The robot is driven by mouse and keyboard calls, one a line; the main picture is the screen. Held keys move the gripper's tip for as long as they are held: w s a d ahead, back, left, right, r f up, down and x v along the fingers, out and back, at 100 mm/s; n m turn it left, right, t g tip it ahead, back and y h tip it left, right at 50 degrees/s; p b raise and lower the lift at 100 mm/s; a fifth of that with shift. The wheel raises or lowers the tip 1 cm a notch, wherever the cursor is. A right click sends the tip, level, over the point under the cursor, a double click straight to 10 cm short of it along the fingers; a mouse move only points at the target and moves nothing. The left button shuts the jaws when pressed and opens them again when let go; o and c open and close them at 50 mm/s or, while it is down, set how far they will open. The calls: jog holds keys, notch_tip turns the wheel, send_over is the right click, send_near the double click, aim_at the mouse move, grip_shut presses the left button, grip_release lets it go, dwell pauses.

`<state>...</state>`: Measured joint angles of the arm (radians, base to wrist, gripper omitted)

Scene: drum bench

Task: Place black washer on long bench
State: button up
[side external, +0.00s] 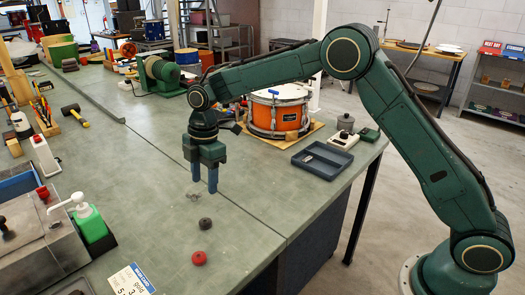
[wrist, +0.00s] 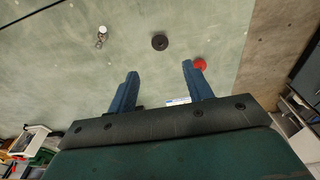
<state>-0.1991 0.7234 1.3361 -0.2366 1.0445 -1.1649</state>
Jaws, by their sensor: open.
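The black washer (side external: 205,224) is a small dark disc lying flat on the grey-green top of the long bench (side external: 140,185). In the wrist view the black washer (wrist: 159,42) lies beyond the fingertips, between their lines, with a small centre hole. My gripper (side external: 205,188) points down above the bench, a little behind the washer in the side view. Its two blue fingers are apart and empty in the wrist view (wrist: 160,70). Nothing hides the washer.
A red round piece (side external: 199,258) lies near the washer. A small metal piece (side external: 172,200) lies to its left. An orange drum (side external: 278,110) and a blue-grey tray (side external: 322,160) stand to the right. A green pump bottle (side external: 90,224) is left. Bench surface around the washer is mostly clear.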

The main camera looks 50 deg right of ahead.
jog(key=s+d+r+m+t, duration=0.2)
jog(key=s+d+r+m, duration=0.2)
jog(key=s+r, duration=0.4)
jog(key=s+d+r+m+t, duration=0.1)
jog(key=s+d+r+m, duration=0.4)
jog(key=s+r, duration=0.3)
jog(key=s+d+m+t, duration=0.1)
jog(key=s+d+m, duration=0.2)
jog(key=s, duration=0.7)
jog(key=s+d+f+m+t+h, duration=0.1)
jog(key=s+d+m, duration=0.1)
jog(key=s+m, duration=0.4)
jog(key=shift+s+d+t, duration=0.3)
jog(key=shift+s+d, duration=0.1)
jog(key=shift+s, duration=1.7)
jog(key=shift+f, duration=0.1)
